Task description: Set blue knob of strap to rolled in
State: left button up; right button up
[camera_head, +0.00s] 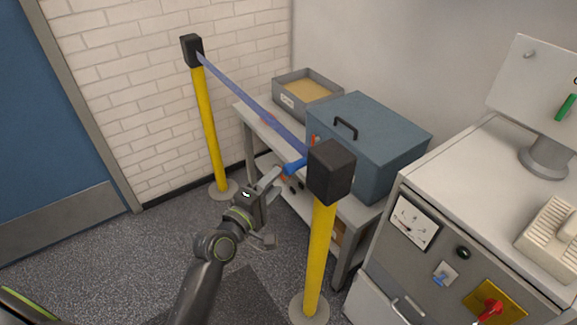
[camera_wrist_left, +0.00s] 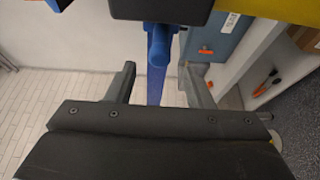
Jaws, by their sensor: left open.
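The blue strap (camera_head: 250,103) stretches between two black heads on yellow posts, from the far post to the near post's head (camera_head: 332,170). The blue knob (camera_head: 294,166) sticks out from the left side of the near head. In the left wrist view the knob (camera_wrist_left: 160,45) shows as a blue bar below the dark head, with the strap (camera_wrist_left: 155,90) running down behind it. My left gripper (camera_head: 272,204) is open beside the knob. In its wrist view the knob lies between the lines of the two fingers, with gaps on both sides. My right gripper is out of view.
A blue-grey box with a handle (camera_head: 375,135) and a grey tray (camera_head: 307,92) stand on a bench behind the strap. A cabinet with a meter and red switch (camera_head: 488,310) stands at the right. The floor left of the arm is clear.

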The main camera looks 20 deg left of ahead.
aim_at(286, 172)
pick_arm(q)
jog(key=x, duration=0.6)
jog(key=shift+w+d, duration=0.15)
jog(key=shift+w, duration=0.2)
jog(key=shift+c, duration=0.5)
grip_shut()
